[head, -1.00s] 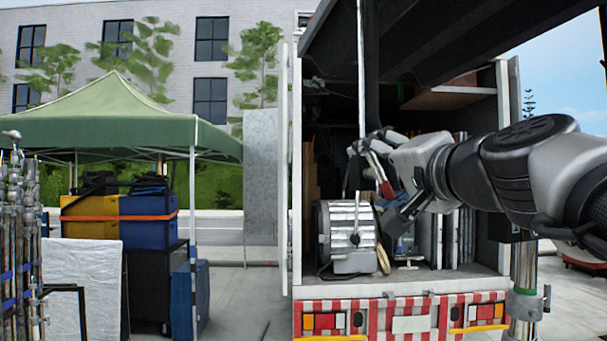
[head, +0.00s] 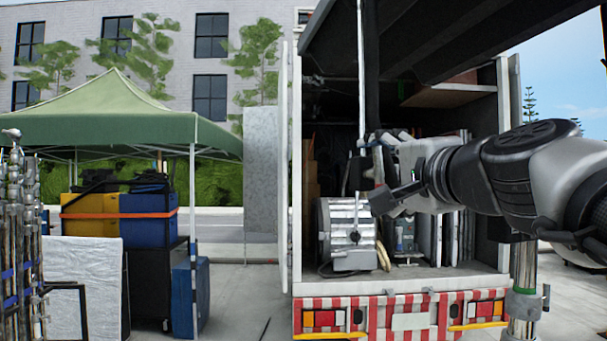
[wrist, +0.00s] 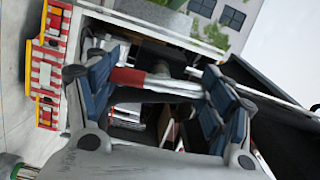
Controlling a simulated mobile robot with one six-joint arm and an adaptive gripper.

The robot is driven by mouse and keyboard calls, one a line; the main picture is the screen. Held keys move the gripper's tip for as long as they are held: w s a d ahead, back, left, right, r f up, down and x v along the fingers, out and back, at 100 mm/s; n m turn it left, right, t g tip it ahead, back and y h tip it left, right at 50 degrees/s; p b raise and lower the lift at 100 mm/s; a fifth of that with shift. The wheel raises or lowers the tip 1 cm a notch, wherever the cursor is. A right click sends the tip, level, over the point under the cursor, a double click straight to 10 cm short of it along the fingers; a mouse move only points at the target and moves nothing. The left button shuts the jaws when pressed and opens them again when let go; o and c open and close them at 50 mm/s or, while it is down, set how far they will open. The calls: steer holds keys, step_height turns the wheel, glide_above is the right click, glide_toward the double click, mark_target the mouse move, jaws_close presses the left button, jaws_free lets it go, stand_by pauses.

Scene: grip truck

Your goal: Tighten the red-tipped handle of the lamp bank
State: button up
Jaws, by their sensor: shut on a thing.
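A handle with a red tip (wrist: 128,77) and a silver shaft crosses between my fingers in the wrist view. My gripper (wrist: 160,86) is shut on it, with dark blue finger pads on both sides. In the head view my gripper (head: 381,172) is at the truck's open back, and the handle is mostly hidden behind my fingers. A silver ribbed lamp housing (head: 347,222) with a small dark lever on its side stands on the truck floor, below and left of my gripper. I cannot tell from these frames which body the held handle is fixed to.
The truck's open cargo bay (head: 460,281) surrounds my gripper, with upright panels to its right. A vertical pole (head: 361,70) stands close by, and dark panels hang overhead. A green tent (head: 115,115) with cases under it stands at left.

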steer(key=o, duration=1.1)
steer(key=shift+c, duration=0.2)
steer(key=shift+r, duration=0.1)
